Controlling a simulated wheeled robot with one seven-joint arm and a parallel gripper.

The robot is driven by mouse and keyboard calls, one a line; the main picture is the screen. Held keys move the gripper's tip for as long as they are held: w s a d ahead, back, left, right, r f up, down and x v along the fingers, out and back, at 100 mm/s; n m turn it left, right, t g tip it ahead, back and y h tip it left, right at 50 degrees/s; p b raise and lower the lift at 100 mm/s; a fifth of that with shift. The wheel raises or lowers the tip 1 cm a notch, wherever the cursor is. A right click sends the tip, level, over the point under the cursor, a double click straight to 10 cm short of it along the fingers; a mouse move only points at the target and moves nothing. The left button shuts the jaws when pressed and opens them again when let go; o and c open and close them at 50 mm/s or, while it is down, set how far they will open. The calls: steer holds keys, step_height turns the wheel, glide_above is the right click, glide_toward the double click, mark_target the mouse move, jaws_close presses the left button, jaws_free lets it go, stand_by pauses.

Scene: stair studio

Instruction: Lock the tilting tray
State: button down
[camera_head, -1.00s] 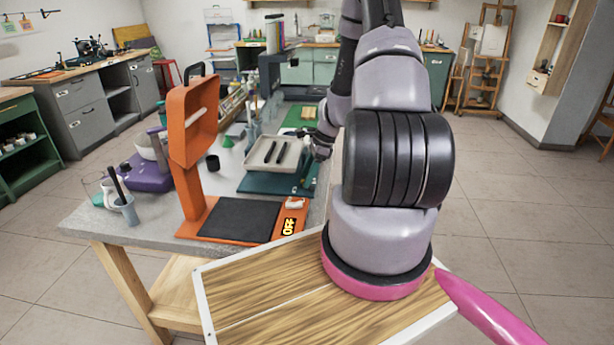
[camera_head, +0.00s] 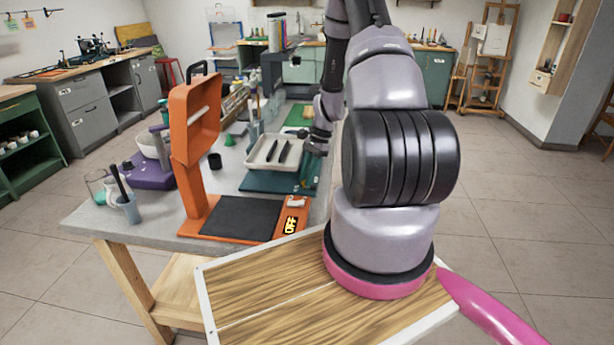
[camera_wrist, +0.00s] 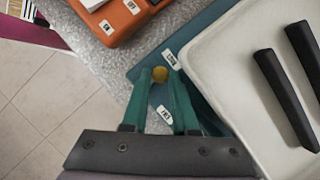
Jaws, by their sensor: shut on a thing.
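The tray is white and shallow with black bars in it, and its rim (camera_head: 262,162) shows beside my arm's end in the head view. It sits on a teal base (camera_head: 262,183). In the wrist view the tray (camera_wrist: 222,70) fills the right side, over the teal base (camera_wrist: 205,30). One white label (camera_wrist: 171,59) lies above the knob and another (camera_wrist: 164,114) lies between the fingers. Their lettering is hard to read.
An orange device (camera_head: 191,140) with a black plate and an "OFF" display stands in front of the tray on the grey table (camera_head: 150,215). Cups and a purple item (camera_head: 150,175) stand to its left. Open floor lies right of the table.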

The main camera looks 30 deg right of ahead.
steer(key=c, duration=0.7)
jaws_free()
